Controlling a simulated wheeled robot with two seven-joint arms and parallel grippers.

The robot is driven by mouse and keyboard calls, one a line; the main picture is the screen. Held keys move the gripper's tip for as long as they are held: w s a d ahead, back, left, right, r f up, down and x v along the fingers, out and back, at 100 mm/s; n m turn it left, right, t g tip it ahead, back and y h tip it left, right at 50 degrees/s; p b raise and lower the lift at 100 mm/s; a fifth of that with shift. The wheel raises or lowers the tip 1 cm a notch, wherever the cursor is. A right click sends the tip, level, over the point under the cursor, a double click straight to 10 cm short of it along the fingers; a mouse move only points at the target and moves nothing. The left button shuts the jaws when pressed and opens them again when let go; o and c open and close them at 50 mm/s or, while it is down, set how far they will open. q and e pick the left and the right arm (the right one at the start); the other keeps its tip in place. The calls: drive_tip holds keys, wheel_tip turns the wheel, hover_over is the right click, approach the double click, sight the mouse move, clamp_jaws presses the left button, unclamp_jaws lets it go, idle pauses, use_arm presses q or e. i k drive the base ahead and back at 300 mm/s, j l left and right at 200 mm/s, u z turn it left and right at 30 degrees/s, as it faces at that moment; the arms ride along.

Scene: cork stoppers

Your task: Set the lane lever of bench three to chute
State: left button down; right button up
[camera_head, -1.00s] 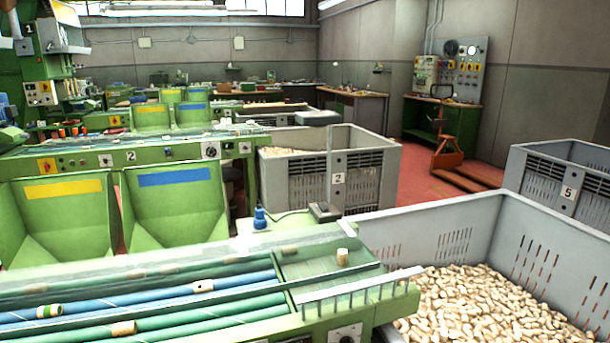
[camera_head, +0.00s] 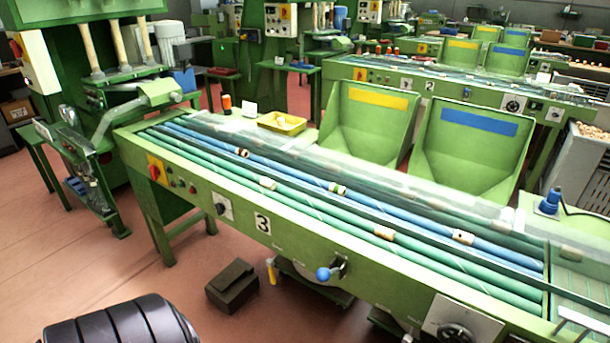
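Bench three (camera_head: 385,290) is a long green bench with a white "3" plate (camera_head: 263,224) on its front side. A lever with a blue ball knob (camera_head: 323,274) sits on that front side, right of the plate. The knob points left and slightly down from its dark pivot. Small labels beside the lever are too small to read. Blue and green rollers (camera_head: 300,203) run along the bench top with several corks (camera_head: 384,233) on them. Neither of my grippers is in view.
Red and yellow switch (camera_head: 157,169) and a small knob (camera_head: 221,208) are on the same front side. A dark box (camera_head: 232,285) stands on the floor before the bench. Open reddish floor (camera_head: 130,265) lies left of it. Green chutes (camera_head: 365,125) stand behind.

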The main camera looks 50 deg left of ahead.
sight(323, 274)
drive_tip(key=u, duration=1.35)
drive_tip(key=k+l+u, duration=0.15)
drive_tip(key=l, duration=0.15)
drive_tip(key=k+l+u, duration=0.1)
drive_tip(key=i+l, duration=0.15)
drive_tip(key=i, duration=0.25)
